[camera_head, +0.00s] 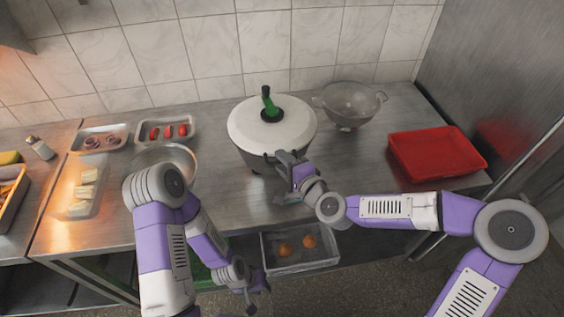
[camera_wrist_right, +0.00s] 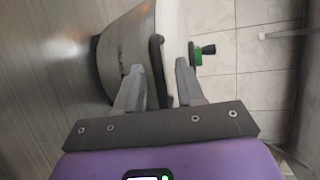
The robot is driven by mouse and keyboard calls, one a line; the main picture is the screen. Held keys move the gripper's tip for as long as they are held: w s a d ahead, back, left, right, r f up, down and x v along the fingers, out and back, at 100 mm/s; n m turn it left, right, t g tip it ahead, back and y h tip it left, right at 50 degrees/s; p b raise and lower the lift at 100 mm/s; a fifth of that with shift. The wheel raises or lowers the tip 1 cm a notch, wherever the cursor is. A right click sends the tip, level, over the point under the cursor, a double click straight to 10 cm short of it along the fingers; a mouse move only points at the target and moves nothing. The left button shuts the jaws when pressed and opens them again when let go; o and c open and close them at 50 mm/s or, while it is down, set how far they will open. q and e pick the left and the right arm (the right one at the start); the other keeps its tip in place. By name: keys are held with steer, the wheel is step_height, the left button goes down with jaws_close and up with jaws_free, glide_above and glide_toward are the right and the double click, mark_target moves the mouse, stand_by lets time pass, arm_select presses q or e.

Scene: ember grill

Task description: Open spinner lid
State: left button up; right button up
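The salad spinner (camera_head: 255,155) stands on the steel counter, a grey pot with a white lid (camera_head: 252,127) seated on it. A green and black crank handle (camera_head: 269,103) stands on top of the lid. My right gripper (camera_head: 285,160) is at the spinner's front right side. In the right wrist view, my right gripper (camera_wrist_right: 162,78) is open, its fingers apart on either side of a black side piece (camera_wrist_right: 156,62) and the lid's edge. The green crank knob (camera_wrist_right: 197,57) shows beyond the right finger. My left gripper (camera_head: 259,286) hangs low before the counter, too small to read.
A steel colander (camera_head: 350,104) stands right of the spinner, and a red tray (camera_head: 437,142) lies farther right. Trays with onion (camera_head: 99,137) and tomato (camera_head: 167,131) and a steel bowl (camera_head: 165,158) are at the left. A box (camera_head: 300,265) with onions sits below.

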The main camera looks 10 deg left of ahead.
steer(key=shift+w+a+f, duration=0.1)
steer(key=shift+w+a, duration=0.2)
steer(key=shift+c, duration=0.5)
jaws_close()
